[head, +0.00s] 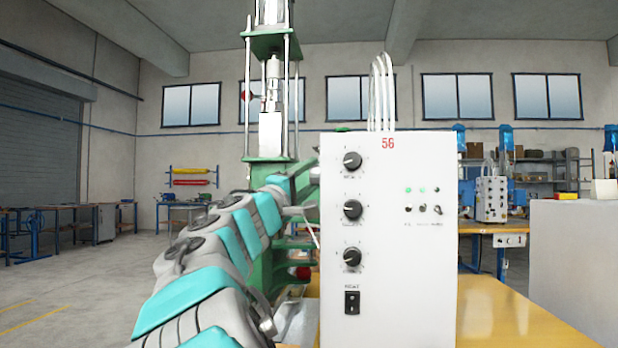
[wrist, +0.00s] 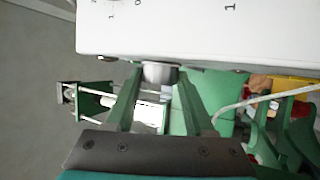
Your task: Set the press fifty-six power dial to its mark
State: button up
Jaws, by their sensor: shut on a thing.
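The white control box (head: 425,270) marked 56 stands upright on the yellow bench. Its front has three black dials in a column: top (head: 352,161), middle (head: 352,210) and bottom (head: 352,257). Their labels are too small to read, so I cannot tell which is the power dial. In the wrist view, my gripper (wrist: 160,80) is shut on a grey round knob (wrist: 161,72) at the edge of the white panel (wrist: 180,28). Printed digits show on that panel. The knob's pointer is hidden. In the head view, my arm reaches the box's left edge.
Below the dials is a black rocker switch (head: 352,302). Small toggles and green lamps (head: 422,190) sit on the right of the front. The green press frame (head: 262,190) stands close behind and left. The yellow bench (head: 500,315) is clear at right.

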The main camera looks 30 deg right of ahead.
grip_shut()
jog(key=shift+y, duration=0.5)
jog(key=shift+a+r+n+g+y, duration=0.1)
jog(key=shift+r+n+g+y, duration=0.15)
jog(key=shift+n+g+y, duration=0.45)
jog(key=shift+n+y, duration=0.6)
jog(key=shift+y, duration=0.7)
jog(key=shift+r+n+g+y, duration=0.1)
jog(key=shift+n+g+y, duration=0.2)
jog(key=shift+g+y, duration=0.5)
jog(key=o, duration=0.9)
grip_release()
